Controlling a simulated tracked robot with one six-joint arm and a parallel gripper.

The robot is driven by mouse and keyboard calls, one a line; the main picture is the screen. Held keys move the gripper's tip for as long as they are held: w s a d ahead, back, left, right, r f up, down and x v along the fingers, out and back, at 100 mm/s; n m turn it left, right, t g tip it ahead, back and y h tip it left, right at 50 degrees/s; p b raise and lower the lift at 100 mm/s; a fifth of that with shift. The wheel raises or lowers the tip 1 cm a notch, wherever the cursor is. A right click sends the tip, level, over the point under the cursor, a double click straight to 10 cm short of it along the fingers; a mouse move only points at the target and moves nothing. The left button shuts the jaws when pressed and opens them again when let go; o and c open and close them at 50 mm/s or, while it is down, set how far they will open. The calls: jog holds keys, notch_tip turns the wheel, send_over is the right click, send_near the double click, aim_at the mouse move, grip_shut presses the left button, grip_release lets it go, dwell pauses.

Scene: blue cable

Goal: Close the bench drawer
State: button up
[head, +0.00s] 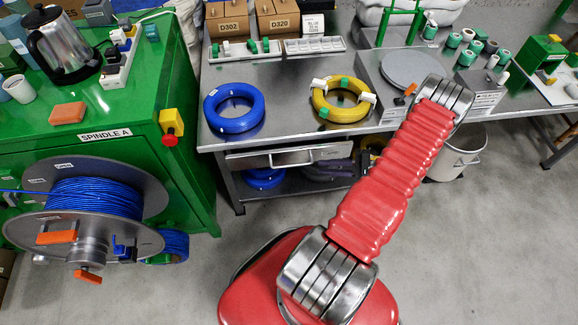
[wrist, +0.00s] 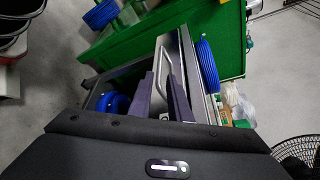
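The bench drawer (head: 250,161) is under the front edge of the steel bench, a grey front with a metal bar handle (head: 291,158). How far it stands out is hard to tell. My gripper shows in the wrist view (wrist: 163,82) as two dark purple fingers held apart. The handle (wrist: 169,60) shows between and just beyond their tips; I cannot tell whether they touch it.
A blue coil (head: 234,108) and a yellow coil (head: 343,101) lie on the bench top. Another blue coil (head: 263,178) is on the shelf below. A green cabinet with a cable reel (head: 90,205) stands at the left. A bin (head: 457,155) stands right of my arm. Floor in front is clear.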

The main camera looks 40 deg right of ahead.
aim_at(290, 166)
jog(key=shift+w, duration=0.1)
jog(key=x, duration=1.3)
jog(key=shift+w+a+f, duration=0.1)
jog(key=shift+w+a, duration=0.15)
jog(key=shift+c, duration=0.7)
grip_shut()
